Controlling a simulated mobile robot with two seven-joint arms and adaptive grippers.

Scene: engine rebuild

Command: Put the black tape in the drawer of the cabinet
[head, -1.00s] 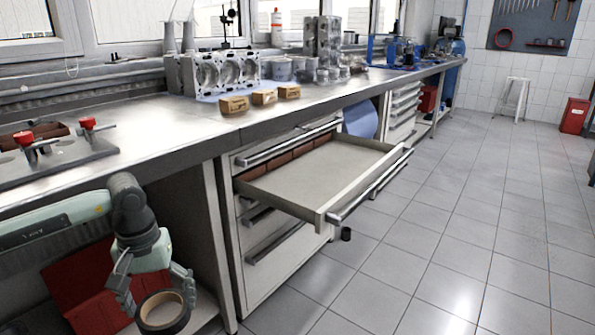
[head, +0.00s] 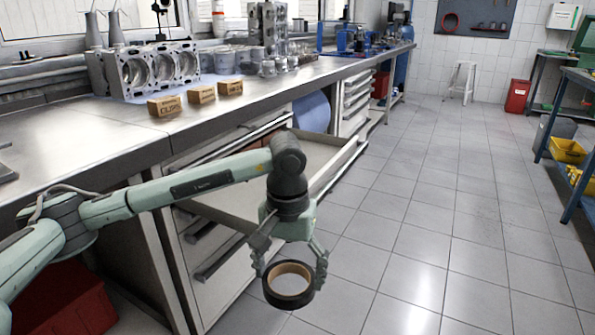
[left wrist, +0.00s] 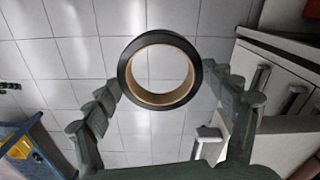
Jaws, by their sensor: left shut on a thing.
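The black tape (head: 290,298) is a roll with a tan core. My left gripper (head: 292,276) is shut on the tape and holds it in the air over the floor, in front of the cabinet. The left wrist view shows the tape (left wrist: 128,80) between the fingers of my left gripper (left wrist: 160,88). The cabinet (head: 240,284) stands under the workbench. Its top drawer (head: 340,166) is pulled open, and my left arm crosses in front of it, hiding much of its inside. My right gripper is in neither view.
The steel workbench (head: 110,137) holds an engine block (head: 150,70) and several small cardboard boxes (head: 165,106). A red box (head: 65,305) lies under the bench at the lower left. A blue rack with yellow bins (head: 568,150) stands far right.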

